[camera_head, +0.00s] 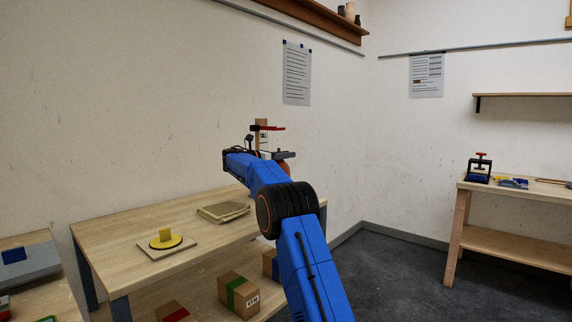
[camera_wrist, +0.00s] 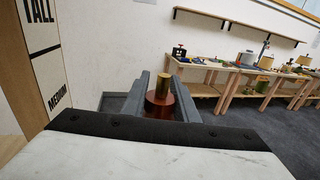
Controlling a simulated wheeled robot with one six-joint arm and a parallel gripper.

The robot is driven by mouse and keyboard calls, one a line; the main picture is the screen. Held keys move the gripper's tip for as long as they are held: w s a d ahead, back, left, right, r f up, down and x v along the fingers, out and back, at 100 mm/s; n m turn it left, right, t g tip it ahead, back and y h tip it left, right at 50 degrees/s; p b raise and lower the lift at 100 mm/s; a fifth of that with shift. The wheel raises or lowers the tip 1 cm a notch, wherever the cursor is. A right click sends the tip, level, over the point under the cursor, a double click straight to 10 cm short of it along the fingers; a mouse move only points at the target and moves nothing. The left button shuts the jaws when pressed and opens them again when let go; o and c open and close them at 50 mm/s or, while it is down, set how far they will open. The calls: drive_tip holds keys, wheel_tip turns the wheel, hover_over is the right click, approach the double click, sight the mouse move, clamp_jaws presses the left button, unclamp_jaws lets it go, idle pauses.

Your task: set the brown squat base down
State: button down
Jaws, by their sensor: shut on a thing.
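The brown squat base (camera_wrist: 158,105) is a reddish-brown round body with a brass-coloured cylinder on top, seen in the wrist view. My gripper (camera_wrist: 162,92) is shut on it, with one grey finger at each side. The base looks upright, and its underside is hidden, so I cannot tell from this view whether it touches anything. In the head view my arm reaches over the far end of the wooden table (camera_head: 120,232).
A board marked TALL and MEDIUM (camera_wrist: 45,50) stands close at the left in the wrist view. On the table are a yellow disc piece on a square board (camera_head: 166,240) and a tan stack of flat sheets (camera_head: 223,211). Cardboard boxes (camera_head: 239,294) sit on the lower shelf.

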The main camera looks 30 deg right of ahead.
drive_tip(key=shift+f, duration=1.65)
drive_tip(key=c, duration=1.4)
unclamp_jaws()
drive_tip(key=shift+f, duration=0.15)
